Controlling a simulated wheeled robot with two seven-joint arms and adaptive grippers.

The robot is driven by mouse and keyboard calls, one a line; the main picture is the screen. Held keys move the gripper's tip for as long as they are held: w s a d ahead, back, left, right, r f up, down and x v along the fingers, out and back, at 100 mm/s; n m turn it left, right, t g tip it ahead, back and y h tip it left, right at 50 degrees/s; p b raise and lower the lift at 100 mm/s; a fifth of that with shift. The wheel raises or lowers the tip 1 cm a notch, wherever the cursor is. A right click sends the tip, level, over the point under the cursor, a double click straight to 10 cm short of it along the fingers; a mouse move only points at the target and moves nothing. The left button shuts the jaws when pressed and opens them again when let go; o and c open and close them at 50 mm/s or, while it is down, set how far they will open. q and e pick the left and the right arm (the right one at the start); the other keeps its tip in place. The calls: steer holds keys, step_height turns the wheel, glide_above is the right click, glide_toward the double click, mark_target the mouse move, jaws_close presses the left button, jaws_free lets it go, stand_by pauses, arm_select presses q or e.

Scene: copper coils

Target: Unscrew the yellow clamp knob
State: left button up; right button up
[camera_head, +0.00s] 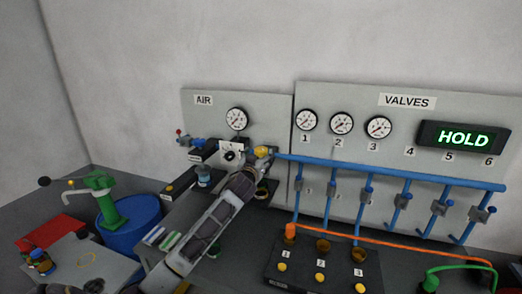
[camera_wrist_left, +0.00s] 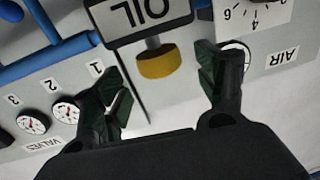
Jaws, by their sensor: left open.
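The yellow knob (camera_head: 262,151) sits at the left end of the blue pipe, in front of the wall panels. In the left wrist view, which is upside down, the yellow knob (camera_wrist_left: 157,63) is on a short grey stem by a dark box marked OIL (camera_wrist_left: 150,18). My left gripper (camera_head: 257,168) is close to the knob in the head view. In the wrist view my left gripper (camera_wrist_left: 160,75) is open, with one dark finger on each side of the knob and visible gaps to it. My right gripper is not in view.
The blue pipe (camera_head: 390,172) with several drop pipes runs right from the knob. The AIR gauge (camera_head: 237,118) is on the panel behind. A black box with yellow knobs (camera_head: 320,262) stands at the front. A green pump (camera_head: 108,205) on a blue drum (camera_head: 133,225) is left.

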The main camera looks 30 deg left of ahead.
mark_target(260, 153)
arm_select(q)
steer(key=shift+p+x, duration=0.65)
steer(key=shift+x, duration=1.9)
steer(key=shift+a, duration=0.1)
steer(key=c, duration=1.1)
steer(key=shift+o, duration=0.2)
